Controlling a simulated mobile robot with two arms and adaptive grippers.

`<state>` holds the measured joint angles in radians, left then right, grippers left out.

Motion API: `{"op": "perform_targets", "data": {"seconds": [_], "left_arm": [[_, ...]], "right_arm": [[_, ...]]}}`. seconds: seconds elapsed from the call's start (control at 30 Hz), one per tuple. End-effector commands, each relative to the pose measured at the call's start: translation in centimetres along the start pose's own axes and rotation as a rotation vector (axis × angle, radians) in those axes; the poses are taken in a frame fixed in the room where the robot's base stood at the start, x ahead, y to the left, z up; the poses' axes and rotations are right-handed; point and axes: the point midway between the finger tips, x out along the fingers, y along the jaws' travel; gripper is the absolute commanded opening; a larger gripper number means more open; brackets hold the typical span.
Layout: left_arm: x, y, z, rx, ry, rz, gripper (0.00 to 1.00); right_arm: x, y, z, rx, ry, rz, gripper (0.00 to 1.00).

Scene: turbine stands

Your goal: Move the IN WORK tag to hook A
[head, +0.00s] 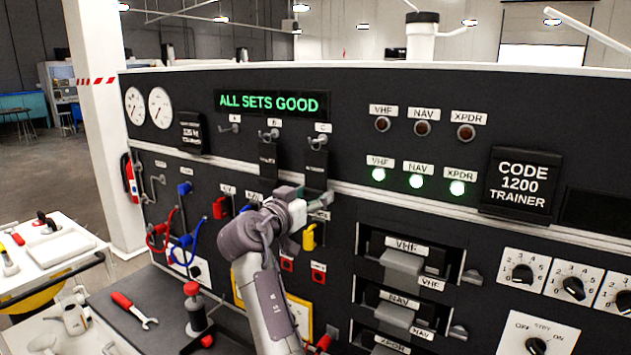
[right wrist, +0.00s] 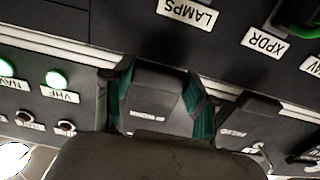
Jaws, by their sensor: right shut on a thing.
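Three hooks are in a row under the sign in the head view: hook A (head: 231,128), hook B (head: 270,135) and hook C (head: 318,141). Hook A is bare. A dark tag (head: 268,160) hangs at hook B. Another dark tag (head: 316,160) is at hook C; its lettering is too small to read. My right gripper (head: 314,198) is shut on the lower part of the tag at hook C. In the right wrist view its teal pads flank this tag (right wrist: 152,98), and the other tag (right wrist: 247,122) is beside it. My left gripper is not in view.
Below the hooks, a red key-like knob (head: 219,208) and a yellow one (head: 309,237) stick out. Red and blue cables (head: 185,240) hang at the left. A lit sign (head: 268,102) reads "ALL SETS GOOD". The panel around hook A is clear.

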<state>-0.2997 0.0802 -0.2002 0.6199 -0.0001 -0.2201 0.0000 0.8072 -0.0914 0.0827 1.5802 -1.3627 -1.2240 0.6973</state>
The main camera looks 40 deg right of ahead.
Motion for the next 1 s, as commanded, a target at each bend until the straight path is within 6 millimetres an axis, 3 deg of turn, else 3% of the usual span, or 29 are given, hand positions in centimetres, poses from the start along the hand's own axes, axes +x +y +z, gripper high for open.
{"op": "perform_targets", "data": {"seconds": [1.0], "left_arm": [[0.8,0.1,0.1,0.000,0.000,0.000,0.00]], "right_arm": [[-1.7,0.0,0.1,0.000,0.001,-0.001,0.00]]}}
